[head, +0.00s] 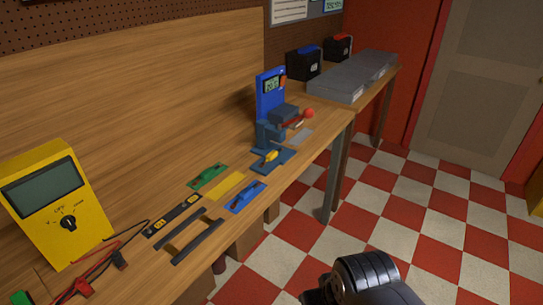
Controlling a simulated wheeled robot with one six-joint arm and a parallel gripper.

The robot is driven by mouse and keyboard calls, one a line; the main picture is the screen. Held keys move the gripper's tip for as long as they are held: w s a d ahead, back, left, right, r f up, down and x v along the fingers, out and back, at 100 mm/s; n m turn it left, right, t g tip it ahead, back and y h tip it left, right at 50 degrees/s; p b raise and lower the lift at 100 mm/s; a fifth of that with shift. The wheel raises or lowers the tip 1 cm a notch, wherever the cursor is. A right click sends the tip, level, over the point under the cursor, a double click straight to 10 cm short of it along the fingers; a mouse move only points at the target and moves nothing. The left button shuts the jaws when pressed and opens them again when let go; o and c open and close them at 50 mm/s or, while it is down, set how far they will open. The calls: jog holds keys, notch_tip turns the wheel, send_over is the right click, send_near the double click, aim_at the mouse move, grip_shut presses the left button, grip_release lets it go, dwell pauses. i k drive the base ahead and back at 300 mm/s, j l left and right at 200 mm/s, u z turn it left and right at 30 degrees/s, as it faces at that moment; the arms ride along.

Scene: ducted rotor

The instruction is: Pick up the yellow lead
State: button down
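A small yellow piece (271,155) sits on a dark blue plate (284,163) on the bench, in front of a blue device with a red-knobbed lever. It may be the yellow lead, but it is too small to tell. A flat yellow plate (226,185) lies bare between a green plate and a blue plate. The leads near the yellow multimeter (56,203) are red (88,285) and black (121,258). A dark rounded part of my arm shows at the bottom, over the floor. My gripper's fingertips cannot be seen.
The wooden bench (150,278) runs from lower left to upper right. The blue device (269,105) stands on it. A green plate (208,176), a blue plate (246,196), a level (173,215) and a dark handle (198,242) lie near its front edge.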

aim_at(270, 156)
jog(key=i+u, duration=0.1)
jog(key=i, duration=0.35)
jog(key=i+l+u, duration=0.15)
jog(key=i, duration=0.3)
jog(key=i+l+u, duration=0.1)
jog(key=i, duration=0.35)
jog(key=i+l+u, duration=0.1)
jog(key=i, duration=0.35)
